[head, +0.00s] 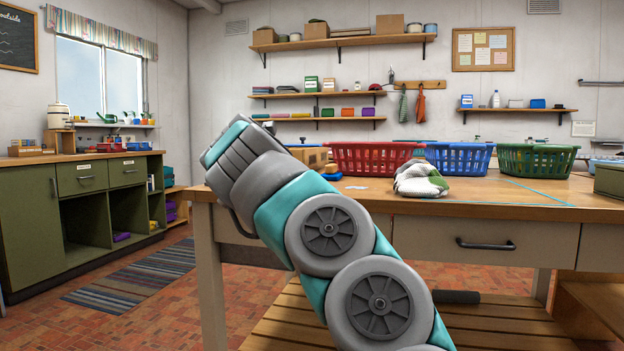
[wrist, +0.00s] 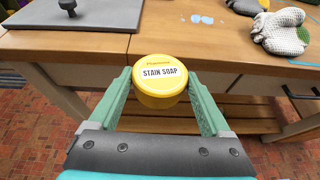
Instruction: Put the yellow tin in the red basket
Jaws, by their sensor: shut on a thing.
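In the wrist view, my gripper (wrist: 160,100) is shut on the yellow tin (wrist: 157,101), whose white label reads "STAIN SOAP". The tin is held between the two green fingers, in front of the table's front edge and over the slatted lower shelf. The red basket (head: 372,160) stands on the table in the head view, to the left of a blue basket. In the head view my arm rises in front of the table's left part. The gripper's fingers and the tin are hidden there.
A blue basket (head: 459,159) and a green basket (head: 537,161) stand right of the red one. Gardening gloves (head: 420,180) lie in front of the baskets, also in the wrist view (wrist: 278,32). A grey board (wrist: 75,17) lies on the table.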

